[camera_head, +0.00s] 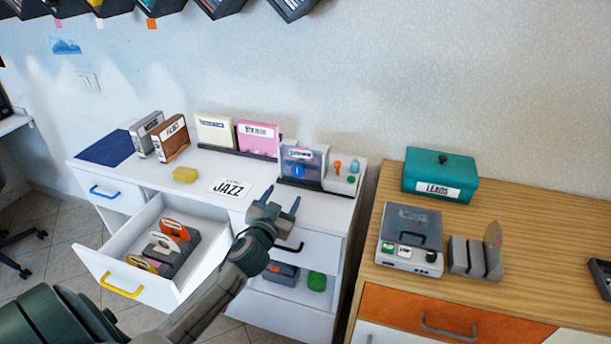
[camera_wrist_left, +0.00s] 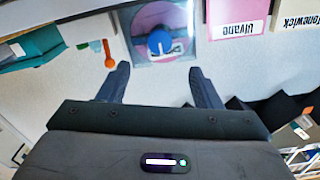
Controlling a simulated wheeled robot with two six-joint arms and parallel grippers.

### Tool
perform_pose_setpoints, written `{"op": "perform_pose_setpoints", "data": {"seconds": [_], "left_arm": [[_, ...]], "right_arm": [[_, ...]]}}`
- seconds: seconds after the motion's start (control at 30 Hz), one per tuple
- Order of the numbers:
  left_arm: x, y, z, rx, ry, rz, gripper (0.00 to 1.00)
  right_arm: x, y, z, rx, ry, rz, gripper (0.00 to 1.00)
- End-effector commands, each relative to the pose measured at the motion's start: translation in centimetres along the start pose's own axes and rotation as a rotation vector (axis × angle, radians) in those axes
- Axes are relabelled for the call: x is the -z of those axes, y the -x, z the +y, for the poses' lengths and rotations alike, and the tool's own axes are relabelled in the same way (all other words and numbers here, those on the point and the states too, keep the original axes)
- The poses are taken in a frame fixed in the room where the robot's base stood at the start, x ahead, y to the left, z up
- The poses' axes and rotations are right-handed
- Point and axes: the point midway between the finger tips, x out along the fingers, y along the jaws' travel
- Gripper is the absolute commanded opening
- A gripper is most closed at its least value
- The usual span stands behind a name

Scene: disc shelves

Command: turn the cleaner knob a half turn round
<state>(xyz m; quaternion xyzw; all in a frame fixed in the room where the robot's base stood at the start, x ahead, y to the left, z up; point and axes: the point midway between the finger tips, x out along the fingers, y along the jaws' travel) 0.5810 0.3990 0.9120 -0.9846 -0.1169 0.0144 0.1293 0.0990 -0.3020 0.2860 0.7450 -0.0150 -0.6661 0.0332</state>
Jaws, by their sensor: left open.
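The blue knob (camera_head: 298,171) sits on the front of a clear-fronted unit (camera_head: 303,155), which I take for the cleaner, at the right end of the white cabinet top. In the left wrist view the knob (camera_wrist_left: 159,42) is in front of a disc behind the clear panel, with the picture upside down. My left gripper (camera_head: 282,200) is open and empty. Its fingertips (camera_wrist_left: 160,70) point at the knob, one to each side of its line, and stand apart from it. My right gripper is not in view.
Beside the unit are an orange lever (camera_head: 337,167) and a green button (camera_head: 351,180). A JAZZ card (camera_head: 231,188) and a yellow block (camera_head: 185,174) lie to the left. A drawer (camera_head: 125,250) stands open below. The wooden cabinet (camera_head: 540,235) holds a teal box (camera_head: 440,175) and a player (camera_head: 410,235).

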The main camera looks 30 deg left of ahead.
Motion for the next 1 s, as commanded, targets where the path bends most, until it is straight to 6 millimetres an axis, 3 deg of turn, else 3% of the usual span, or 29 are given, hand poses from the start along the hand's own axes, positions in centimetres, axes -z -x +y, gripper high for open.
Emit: {"op": "perform_pose_setpoints", "data": {"seconds": [0.5, 0.7, 1.0], "left_arm": [[0.1, -8.6, 0.0, 0.0, 0.001, -0.003, 0.59], [0.0, -10.2, 0.0, -0.001, 0.0, -0.002, 0.59], [-0.1, -10.4, 0.1, -0.002, 0.0, -0.002, 0.59]], "right_arm": [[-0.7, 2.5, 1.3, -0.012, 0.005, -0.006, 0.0], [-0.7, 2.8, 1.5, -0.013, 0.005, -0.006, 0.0], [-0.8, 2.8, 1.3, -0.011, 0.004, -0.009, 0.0]]}}
